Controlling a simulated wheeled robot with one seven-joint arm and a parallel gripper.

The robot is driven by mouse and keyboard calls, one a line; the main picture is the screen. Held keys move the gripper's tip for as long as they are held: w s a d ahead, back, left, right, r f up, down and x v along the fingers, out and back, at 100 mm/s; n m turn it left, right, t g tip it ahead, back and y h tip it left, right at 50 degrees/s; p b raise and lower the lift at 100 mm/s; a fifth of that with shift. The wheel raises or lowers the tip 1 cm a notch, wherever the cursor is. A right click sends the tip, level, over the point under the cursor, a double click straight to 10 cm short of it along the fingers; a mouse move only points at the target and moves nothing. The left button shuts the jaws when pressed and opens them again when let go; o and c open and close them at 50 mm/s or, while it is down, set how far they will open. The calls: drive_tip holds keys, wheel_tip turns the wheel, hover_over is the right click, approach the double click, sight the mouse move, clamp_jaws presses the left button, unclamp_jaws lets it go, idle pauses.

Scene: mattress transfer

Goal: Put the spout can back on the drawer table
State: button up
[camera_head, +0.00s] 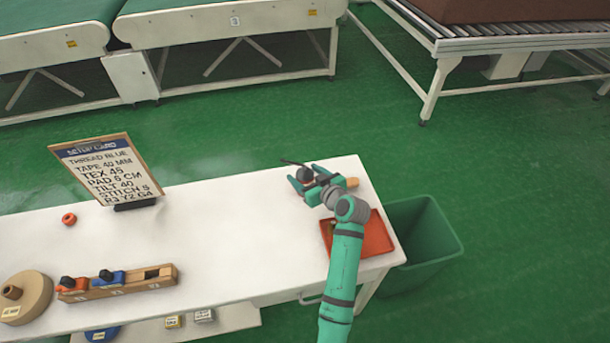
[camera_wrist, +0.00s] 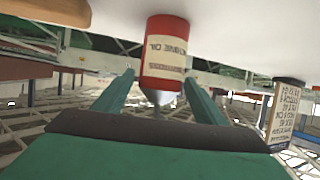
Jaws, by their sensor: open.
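The spout can (camera_wrist: 165,55) shows in the wrist view as a red can with a white label and a grey cone spout. That view is upside down, and the can appears to stand upright on the white table top. In the head view only a dark rounded part with a thin spout (camera_head: 304,174) shows at my gripper. My gripper (camera_head: 311,183) is open, low over the table's far right end, with one finger on each side of the can. Contact cannot be told. The white drawer table (camera_head: 230,230) has a handle on its front edge.
An orange-red tray (camera_head: 376,240) lies close beside my arm, near the table's right edge. A green bin (camera_head: 428,235) stands beyond that edge. The table's middle is clear.

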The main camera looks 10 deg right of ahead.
drive_tip(key=v, duration=1.1)
drive_tip(key=shift+s+r, duration=0.15)
drive_tip(key=shift+s, duration=0.2)
drive_tip(key=shift+w, duration=0.1)
